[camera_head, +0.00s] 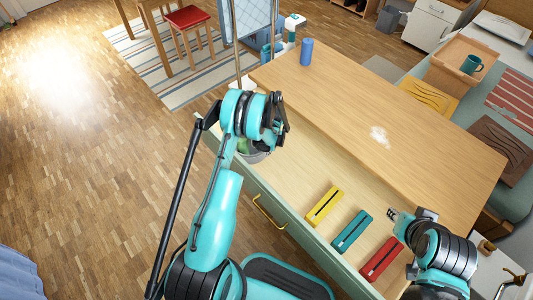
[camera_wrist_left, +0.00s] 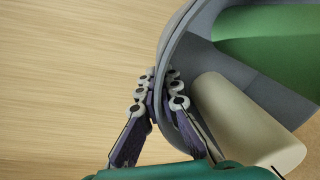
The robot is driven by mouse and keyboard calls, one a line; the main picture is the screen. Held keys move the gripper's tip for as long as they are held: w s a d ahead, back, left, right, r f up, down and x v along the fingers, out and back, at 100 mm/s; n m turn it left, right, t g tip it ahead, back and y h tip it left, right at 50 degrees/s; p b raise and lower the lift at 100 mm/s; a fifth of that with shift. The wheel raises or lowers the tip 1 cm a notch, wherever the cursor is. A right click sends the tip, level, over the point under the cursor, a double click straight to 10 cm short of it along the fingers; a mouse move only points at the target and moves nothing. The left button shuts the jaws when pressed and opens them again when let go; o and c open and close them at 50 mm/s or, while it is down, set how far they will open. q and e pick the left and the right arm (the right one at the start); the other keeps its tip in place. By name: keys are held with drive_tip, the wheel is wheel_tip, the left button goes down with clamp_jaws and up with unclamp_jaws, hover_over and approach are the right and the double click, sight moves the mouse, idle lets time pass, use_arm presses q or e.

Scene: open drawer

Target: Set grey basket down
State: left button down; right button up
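The grey basket (camera_head: 257,157) shows only in part below my left wrist in the head view, over the left end of the open drawer (camera_head: 290,190). The arm hides the rest of it. In the left wrist view, the fingers of my left gripper (camera_wrist_left: 157,92) close on both sides of the basket's rim (camera_wrist_left: 176,40). The basket holds a green thing (camera_wrist_left: 270,45) and a beige rounded thing (camera_wrist_left: 245,120). I cannot tell whether its base touches the drawer bottom. My right gripper (camera_head: 392,214) is over the drawer's right part, empty; its finger opening is too small to judge.
Yellow (camera_head: 324,206), teal (camera_head: 352,231) and red (camera_head: 382,259) boxes lie in the drawer, right of the basket. A blue cup (camera_head: 306,52) stands on the wooden tabletop (camera_head: 400,120), which also has a white patch. The drawer's middle is bare.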

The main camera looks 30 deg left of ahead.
use_arm(q)
drive_tip(key=shift+r, duration=0.15)
drive_tip(key=c, duration=2.1)
unclamp_jaws()
drive_tip(key=o, duration=0.4)
